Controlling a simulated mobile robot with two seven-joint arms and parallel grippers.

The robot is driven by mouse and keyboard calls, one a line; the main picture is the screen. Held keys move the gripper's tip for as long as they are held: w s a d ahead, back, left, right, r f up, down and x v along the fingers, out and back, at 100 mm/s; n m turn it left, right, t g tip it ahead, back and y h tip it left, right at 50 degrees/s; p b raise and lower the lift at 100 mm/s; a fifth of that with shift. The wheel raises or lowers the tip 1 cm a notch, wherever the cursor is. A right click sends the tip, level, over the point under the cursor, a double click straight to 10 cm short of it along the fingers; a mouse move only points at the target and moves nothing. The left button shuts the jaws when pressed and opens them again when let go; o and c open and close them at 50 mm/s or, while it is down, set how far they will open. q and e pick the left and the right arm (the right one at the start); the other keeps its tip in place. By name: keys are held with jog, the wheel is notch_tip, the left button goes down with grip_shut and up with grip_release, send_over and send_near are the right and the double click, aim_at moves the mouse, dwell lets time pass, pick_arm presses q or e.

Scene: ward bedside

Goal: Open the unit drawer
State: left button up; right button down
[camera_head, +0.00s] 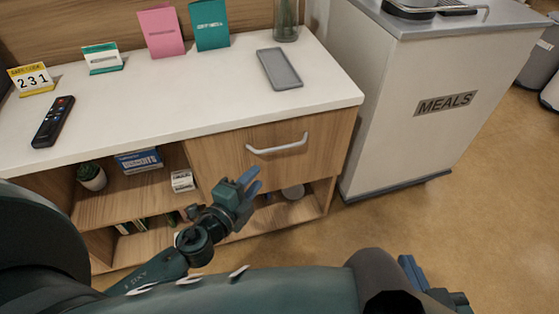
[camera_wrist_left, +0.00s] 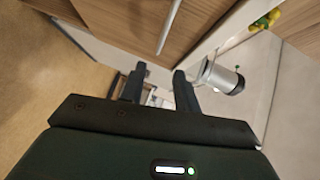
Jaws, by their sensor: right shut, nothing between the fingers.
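The unit drawer (camera_head: 290,155) has a wooden front below the white top of the bedside unit, and it looks closed. Its pale bar handle (camera_head: 277,145) runs across the front. The handle also shows in the left wrist view (camera_wrist_left: 169,27), beyond the fingers. My left gripper (camera_head: 253,181) is open and empty, in front of the unit, just below and left of the handle in the picture and apart from it. Its two fingers stand apart in the left wrist view (camera_wrist_left: 158,76). My right gripper (camera_head: 430,285) is at the lower right, partly hidden by my arm, shut and empty.
On the unit top (camera_head: 200,100) are a grey tray (camera_head: 279,69), a remote (camera_head: 53,121), several cards and a glass vase (camera_head: 286,20). Open shelves left of the drawer hold a plant (camera_head: 91,176) and boxes. A meals cart (camera_head: 420,110) stands close at right.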

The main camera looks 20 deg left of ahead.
pick_arm(q)
jog(key=x, duration=1.3)
jog(key=shift+r, duration=0.1)
jog(key=shift+c, duration=0.5)
grip_shut()
